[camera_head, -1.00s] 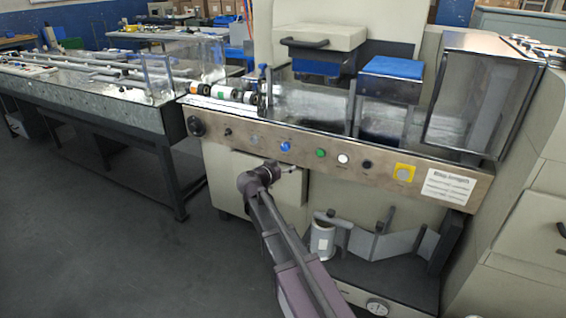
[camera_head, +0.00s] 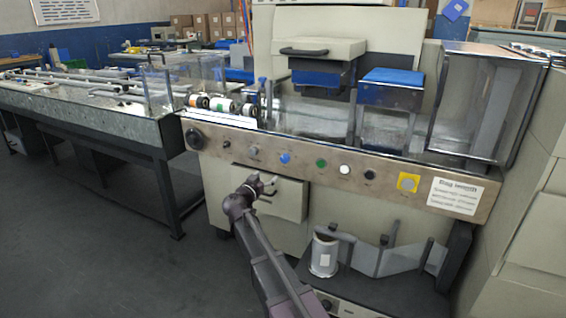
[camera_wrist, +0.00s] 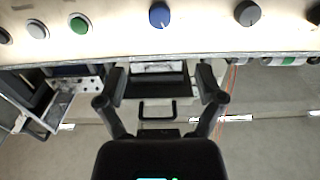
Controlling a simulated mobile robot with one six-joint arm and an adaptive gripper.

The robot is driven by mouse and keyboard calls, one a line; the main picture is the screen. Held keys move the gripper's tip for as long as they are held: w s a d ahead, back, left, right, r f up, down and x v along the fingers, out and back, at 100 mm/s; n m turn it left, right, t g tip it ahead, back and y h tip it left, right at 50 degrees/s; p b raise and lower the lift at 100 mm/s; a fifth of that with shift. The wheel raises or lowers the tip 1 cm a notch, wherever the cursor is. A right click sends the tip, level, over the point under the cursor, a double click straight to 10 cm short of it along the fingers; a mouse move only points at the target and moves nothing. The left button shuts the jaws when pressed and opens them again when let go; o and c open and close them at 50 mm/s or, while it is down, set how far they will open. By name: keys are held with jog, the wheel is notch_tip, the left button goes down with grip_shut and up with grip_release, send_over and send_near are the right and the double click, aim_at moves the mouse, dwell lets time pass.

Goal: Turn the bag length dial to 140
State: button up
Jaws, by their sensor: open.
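The front control panel (camera_head: 330,172) carries a row of knobs and buttons. A dark dial (camera_head: 253,153) sits left of the blue knob (camera_head: 285,158); I cannot read its scale, or tell for certain that it is the bag length dial. In the wrist view, the dark dial (camera_wrist: 247,13) with a pale pointer mark and the blue knob (camera_wrist: 159,14) are at the top. My gripper (camera_head: 270,186) is just below the panel, under these two. In the wrist view my gripper (camera_wrist: 162,82) has its fingers apart, with no control between them.
Green (camera_head: 321,163), white (camera_head: 345,168) and black (camera_head: 370,174) controls and a yellow-backed button (camera_head: 408,183) lie to the right. A larger black knob (camera_head: 193,138) is at the left end. A pale box (camera_head: 290,202) is below the panel. A placard (camera_head: 455,197) is mostly unreadable.

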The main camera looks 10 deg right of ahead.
aim_at(284, 160)
jog(key=x, duration=1.3)
jog(key=shift+w+d, duration=0.2)
jog(key=shift+w, duration=0.1)
jog(key=c, duration=1.2)
